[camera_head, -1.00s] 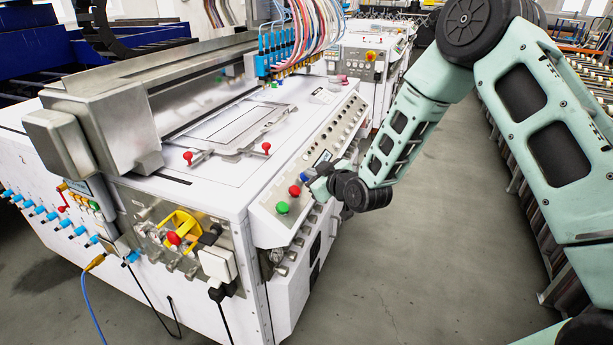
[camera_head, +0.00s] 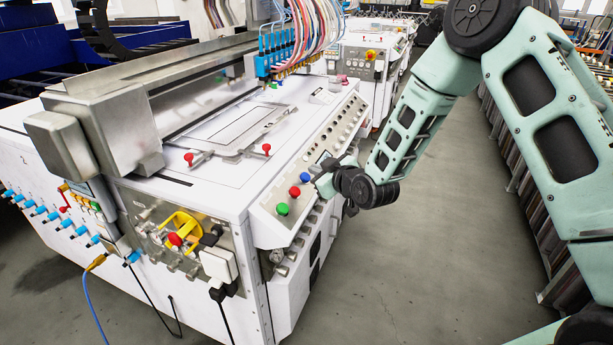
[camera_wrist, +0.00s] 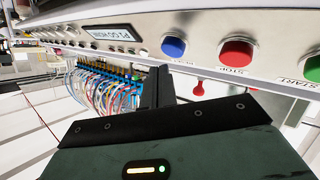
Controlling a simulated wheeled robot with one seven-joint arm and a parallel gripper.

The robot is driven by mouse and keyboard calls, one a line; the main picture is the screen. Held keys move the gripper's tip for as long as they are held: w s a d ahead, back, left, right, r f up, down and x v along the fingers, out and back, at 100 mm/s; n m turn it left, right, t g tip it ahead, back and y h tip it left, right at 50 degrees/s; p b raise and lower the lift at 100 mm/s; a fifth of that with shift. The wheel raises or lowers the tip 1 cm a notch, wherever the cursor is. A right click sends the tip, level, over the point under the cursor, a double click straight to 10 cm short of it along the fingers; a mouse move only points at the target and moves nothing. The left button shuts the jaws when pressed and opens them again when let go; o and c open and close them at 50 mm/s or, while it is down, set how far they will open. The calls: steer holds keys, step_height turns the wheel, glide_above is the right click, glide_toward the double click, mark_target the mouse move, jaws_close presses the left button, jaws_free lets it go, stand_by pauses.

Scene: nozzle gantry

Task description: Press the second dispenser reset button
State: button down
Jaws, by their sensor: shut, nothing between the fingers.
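The sloped control panel (camera_head: 318,150) runs along the machine's right edge. Its near end has a green button (camera_head: 282,209), a red button (camera_head: 294,191) and a blue button (camera_head: 305,177). Beyond them are a small display and a row of small round controls (camera_head: 345,122); I cannot tell which is the second dispenser reset. My gripper (camera_head: 318,172) is beside the panel, just past the blue button. In the wrist view the shut, empty fingers (camera_wrist: 158,80) point towards the panel between the display (camera_wrist: 98,33) and the blue button (camera_wrist: 173,47). Contact cannot be told.
Coloured hoses (camera_head: 300,35) and blue fittings rise from the gantry behind the panel. Two red-knobbed clamps (camera_head: 266,148) sit on the machine top. A metal rack stands at the right. The grey floor (camera_head: 430,230) between is clear.

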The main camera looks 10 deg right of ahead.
steer(key=r, duration=0.1)
steer(key=s+d+r+p, duration=0.1)
steer(key=d+r+p, duration=0.1)
steer(key=r, duration=0.1)
steer(key=shift+s+d, duration=0.1)
steer(key=shift+s, duration=0.2)
steer(key=s+a+r+g+p, duration=0.1)
steer(key=s+a+r+g, duration=0.2)
steer(key=s+a, duration=0.3)
steer(key=s+a+r+g+p, duration=0.1)
steer(key=s+a+r+g, duration=0.25)
steer(key=s, duration=0.35)
steer(key=s+d+r+g+h+p, duration=0.1)
steer(key=s+r+g+h, duration=0.1)
steer(key=s, duration=1.2)
steer(key=s+d+r+g+h+p, duration=0.1)
steer(key=s+r+g, duration=0.3)
steer(key=s, duration=0.9)
steer(key=shift+s+g+h, duration=0.4)
steer(key=shift+g+h, duration=0.25)
steer(key=shift+h, duration=0.05)
